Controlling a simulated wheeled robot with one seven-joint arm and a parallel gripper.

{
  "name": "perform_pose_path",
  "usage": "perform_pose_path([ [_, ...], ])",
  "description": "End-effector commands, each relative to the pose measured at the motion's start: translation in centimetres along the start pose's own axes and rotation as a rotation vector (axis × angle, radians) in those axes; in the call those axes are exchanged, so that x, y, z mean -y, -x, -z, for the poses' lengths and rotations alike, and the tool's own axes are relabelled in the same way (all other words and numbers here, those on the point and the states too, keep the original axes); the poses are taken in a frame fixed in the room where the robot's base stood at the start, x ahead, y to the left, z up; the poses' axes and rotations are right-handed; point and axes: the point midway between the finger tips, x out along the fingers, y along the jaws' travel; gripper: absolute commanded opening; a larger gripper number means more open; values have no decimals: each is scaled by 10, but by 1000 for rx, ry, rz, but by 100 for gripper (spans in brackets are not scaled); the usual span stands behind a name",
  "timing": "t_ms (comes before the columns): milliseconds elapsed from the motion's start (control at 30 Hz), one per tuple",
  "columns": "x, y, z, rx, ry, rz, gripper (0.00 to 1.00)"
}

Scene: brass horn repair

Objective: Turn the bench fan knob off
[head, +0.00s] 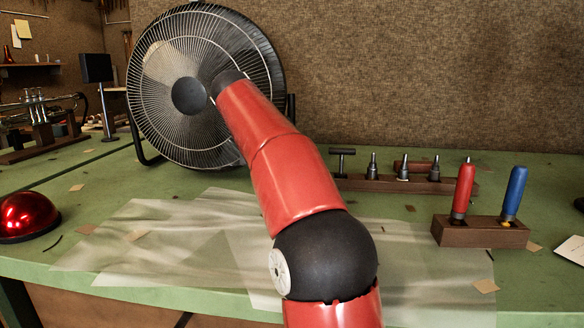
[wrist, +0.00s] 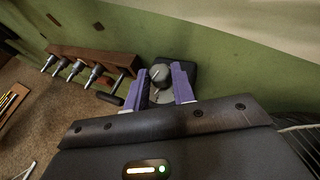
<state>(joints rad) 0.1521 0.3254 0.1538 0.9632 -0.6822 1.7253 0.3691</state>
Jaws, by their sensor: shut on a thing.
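The bench fan (head: 165,120), with a round wire cage and dark hub, stands at the back left of the green bench in the head view. In the wrist view, a dark round knob (wrist: 159,72) with a pale mark sits on a dark base (wrist: 188,72). My gripper (wrist: 161,78) has its two purple fingers on either side of the knob and is shut on it. In the head view my red arm reaches toward the fan and hides both the knob and my gripper.
A wooden rack (head: 390,183) of metal tools stands right of my arm, near the knob. A block (head: 470,233) holds red and blue handled tools. A red dome lamp (head: 28,215) is at left. Translucent sheets (head: 150,230) lie on the front.

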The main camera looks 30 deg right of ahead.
Motion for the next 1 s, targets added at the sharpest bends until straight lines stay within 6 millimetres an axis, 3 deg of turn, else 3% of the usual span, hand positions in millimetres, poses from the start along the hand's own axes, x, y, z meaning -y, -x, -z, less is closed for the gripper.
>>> perform_pose_path([
  [600, 13, -3, -2, -23, 222, -528, 2],
  [1000, 15, -5, -3, -32, 307, -741, 2],
])
